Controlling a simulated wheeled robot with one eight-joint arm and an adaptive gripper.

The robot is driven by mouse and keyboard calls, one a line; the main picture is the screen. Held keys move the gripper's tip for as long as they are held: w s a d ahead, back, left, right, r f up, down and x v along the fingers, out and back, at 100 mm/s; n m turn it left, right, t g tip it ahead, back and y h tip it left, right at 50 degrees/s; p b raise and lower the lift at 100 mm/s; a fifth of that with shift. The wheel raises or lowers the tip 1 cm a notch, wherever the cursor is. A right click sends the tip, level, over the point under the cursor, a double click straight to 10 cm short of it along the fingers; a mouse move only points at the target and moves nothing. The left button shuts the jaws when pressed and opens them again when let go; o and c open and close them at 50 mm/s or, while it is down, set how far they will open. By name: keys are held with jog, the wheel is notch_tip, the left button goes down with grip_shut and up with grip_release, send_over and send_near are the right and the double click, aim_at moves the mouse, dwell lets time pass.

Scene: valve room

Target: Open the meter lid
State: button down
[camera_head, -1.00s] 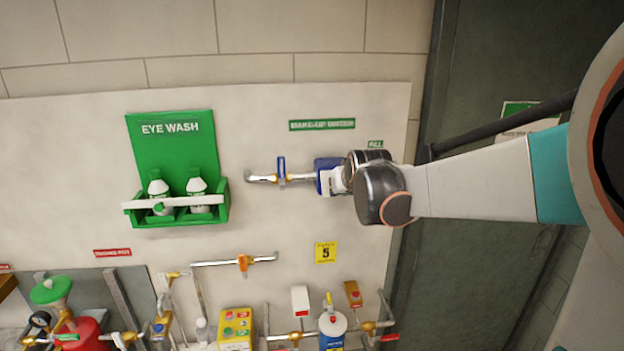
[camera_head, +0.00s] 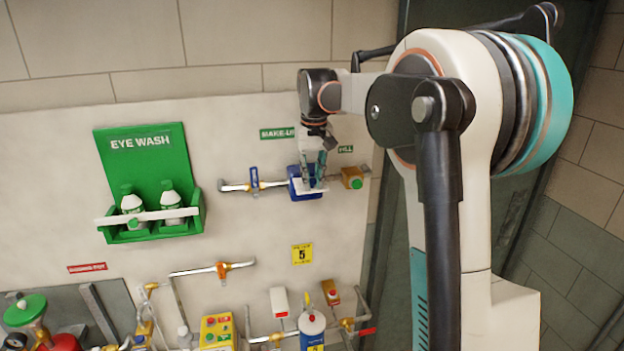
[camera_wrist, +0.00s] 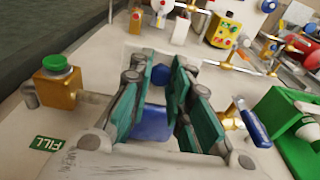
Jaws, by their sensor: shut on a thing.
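The blue water meter (camera_head: 296,187) sits on the make-up water pipe on the wall panel, right of the eye wash station. A pale flat part shows at its front. My gripper (camera_head: 314,181) reaches down over the meter from above, its fingers closed in on it. In the wrist view the teal fingers of my gripper (camera_wrist: 170,75) stand either side of a blue part, which I take as the meter lid (camera_wrist: 158,76). More blue meter body (camera_wrist: 152,122) shows between the finger bases. The fingers hide much of the lid, so its angle is unclear.
A brass valve with a green cap (camera_head: 353,178) is close on the meter's right. A blue-handled valve (camera_head: 254,180) is on its left. The green eye wash station (camera_head: 150,190) is further left. Pipes and boxes (camera_head: 217,331) fill the wall below.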

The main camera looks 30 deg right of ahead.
jog(key=shift+w+r+g, duration=0.25)
jog(key=shift+r+g, duration=0.05)
jog(key=shift+g, duration=0.4)
jog(key=shift+d, duration=0.1)
jog(key=c, duration=1.5)
grip_release()
jog(key=shift+w, duration=0.1)
notch_tip(320, 180, up, 12)
jog(key=shift+w, duration=0.1)
